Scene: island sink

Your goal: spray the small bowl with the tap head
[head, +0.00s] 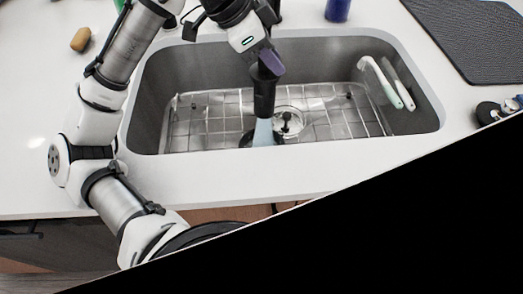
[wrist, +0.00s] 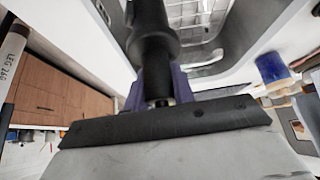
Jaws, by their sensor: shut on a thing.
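My gripper (head: 268,66), with purple fingers, is shut on the black tap head (head: 264,98) above the sink. The tap head points down into the basin. A pale blue stream (head: 263,131) spreads from its lower end. The stream falls onto a dark, round-edged thing (head: 247,141), seemingly the small bowl, mostly hidden behind the stream and the sink's near edge. In the wrist view the black tap head (wrist: 152,45) stands between the purple fingers (wrist: 160,88); the bowl cannot be made out there.
The steel sink (head: 410,70) holds a wire rack (head: 340,115) over a round drain (head: 288,122). Brushes with white and green handles (head: 385,82) lean at its right wall. A blue cup (head: 338,10) stands behind it, and a dark mat (head: 470,35) lies at right.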

